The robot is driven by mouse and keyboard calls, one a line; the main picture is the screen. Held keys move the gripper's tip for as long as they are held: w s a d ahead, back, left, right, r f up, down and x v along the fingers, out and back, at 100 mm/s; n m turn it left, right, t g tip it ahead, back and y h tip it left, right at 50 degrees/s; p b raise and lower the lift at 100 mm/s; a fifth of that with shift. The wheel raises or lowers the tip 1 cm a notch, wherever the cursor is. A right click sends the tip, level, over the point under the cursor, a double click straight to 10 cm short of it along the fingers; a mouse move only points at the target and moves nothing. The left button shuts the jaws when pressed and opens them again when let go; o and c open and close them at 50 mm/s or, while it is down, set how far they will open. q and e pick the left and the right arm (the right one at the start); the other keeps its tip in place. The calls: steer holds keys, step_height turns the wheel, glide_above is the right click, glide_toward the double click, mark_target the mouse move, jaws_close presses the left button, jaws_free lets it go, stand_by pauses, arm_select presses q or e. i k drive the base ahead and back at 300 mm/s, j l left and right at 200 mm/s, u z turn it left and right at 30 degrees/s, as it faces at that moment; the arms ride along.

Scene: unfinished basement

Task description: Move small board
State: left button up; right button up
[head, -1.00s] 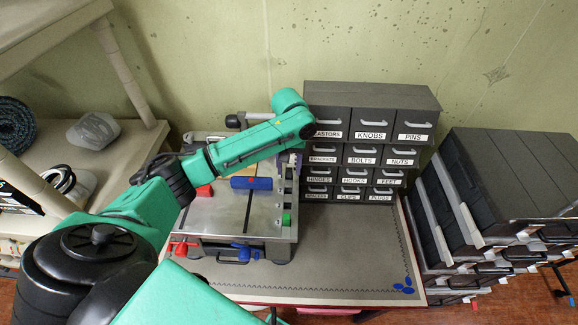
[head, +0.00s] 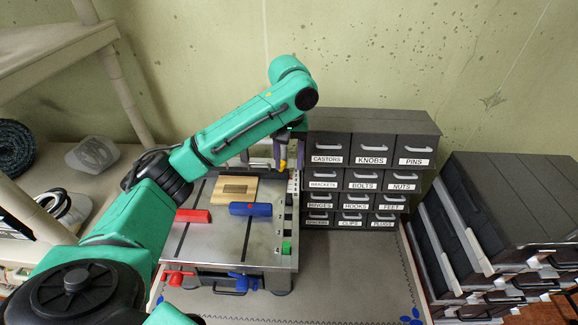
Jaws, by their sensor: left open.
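A small light wooden board (head: 241,200) with a dark slot lies flat on the metal top of a machine (head: 215,243). A red block (head: 192,216) is at its front left and a blue block (head: 250,209) at its front right. My left gripper (head: 289,157) is open and empty, fingers pointing down, above the back right of the machine top. It is behind and to the right of the board, apart from it. The arm passes over the back left of the machine. My right gripper is not in view.
A grey drawer cabinet (head: 372,120) with labelled drawers stands just right of my left gripper. More dark drawer units (head: 510,185) are at the far right. A beige shelf (head: 48,145) is on the left. The grey mat (head: 340,285) in front of the cabinet is mostly clear.

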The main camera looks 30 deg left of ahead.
mark_target(229, 189)
steer(key=k, duration=1.5)
